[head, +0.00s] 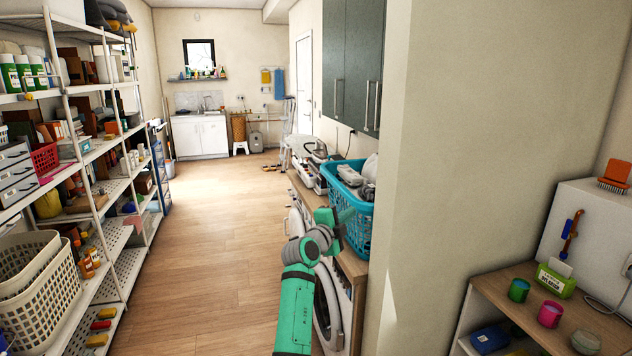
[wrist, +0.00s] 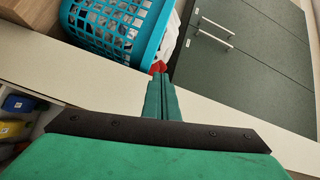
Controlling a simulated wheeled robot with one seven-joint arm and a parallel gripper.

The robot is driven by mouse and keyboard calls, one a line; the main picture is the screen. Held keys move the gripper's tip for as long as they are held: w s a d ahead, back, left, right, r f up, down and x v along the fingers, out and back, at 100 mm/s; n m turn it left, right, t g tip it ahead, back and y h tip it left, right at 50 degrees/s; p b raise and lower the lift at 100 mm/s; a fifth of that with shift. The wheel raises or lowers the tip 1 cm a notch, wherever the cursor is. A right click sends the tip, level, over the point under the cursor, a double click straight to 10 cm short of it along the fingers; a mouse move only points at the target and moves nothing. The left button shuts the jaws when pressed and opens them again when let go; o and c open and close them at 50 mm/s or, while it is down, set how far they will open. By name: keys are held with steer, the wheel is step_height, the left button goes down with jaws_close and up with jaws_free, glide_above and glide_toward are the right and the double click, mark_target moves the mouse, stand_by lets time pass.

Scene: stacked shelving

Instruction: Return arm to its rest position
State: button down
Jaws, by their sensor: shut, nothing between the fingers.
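My green arm reaches forward from the bottom middle of the head view, bent at a grey joint. My gripper (head: 348,216) is at its far end, in front of the blue laundry basket (head: 350,205) on the counter; I cannot tell whether it touches the basket. In the wrist view my gripper (wrist: 161,92) shows its two green fingers pressed together with nothing between them. The same basket (wrist: 112,28) lies beyond the fingertips to the upper left. A small red thing (wrist: 158,67) shows just past the fingertips.
A wooden counter (head: 352,264) with a washing machine (head: 327,300) under it runs along the right. Dark wall cabinets (head: 350,70) hang above. A wall edge (head: 420,200) juts out on the right. Loaded shelving (head: 110,260) lines the left. The wooden floor (head: 215,240) between is clear.

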steer(key=s+f+n+y, duration=0.15)
steer(key=s+f, duration=0.25)
steer(key=f, duration=0.5)
steer(key=s+a+f+n+t+y, duration=0.1)
steer(key=s+f+n, duration=0.25)
steer(key=f, duration=0.45)
steer(key=s+f+n+y, duration=0.15)
steer(key=s+f, duration=0.25)
steer(key=f, duration=0.5)
steer(key=s+a+f+n+y, duration=0.1)
steer(key=s+f+n, duration=0.3)
steer(key=s+f, duration=0.5)
steer(key=s+a+f+n+y, duration=0.1)
steer(key=s+a+f+n, duration=0.15)
steer(key=s+f, duration=0.6)
steer(key=s+a+n+y, duration=0.3)
steer(key=s+n, duration=0.3)
steer(key=s, duration=2.2)
steer(key=s+a+r+n, duration=0.1)
steer(key=s+r, duration=0.4)
steer(key=s, duration=0.4)
steer(key=s+a+r+n, duration=0.1)
steer(key=s+r, duration=0.5)
steer(key=s, duration=0.3)
steer(key=shift+s+a+n+g, duration=0.15)
steer(key=shift+s+n+g, duration=0.1)
steer(key=shift+n+g, duration=0.05)
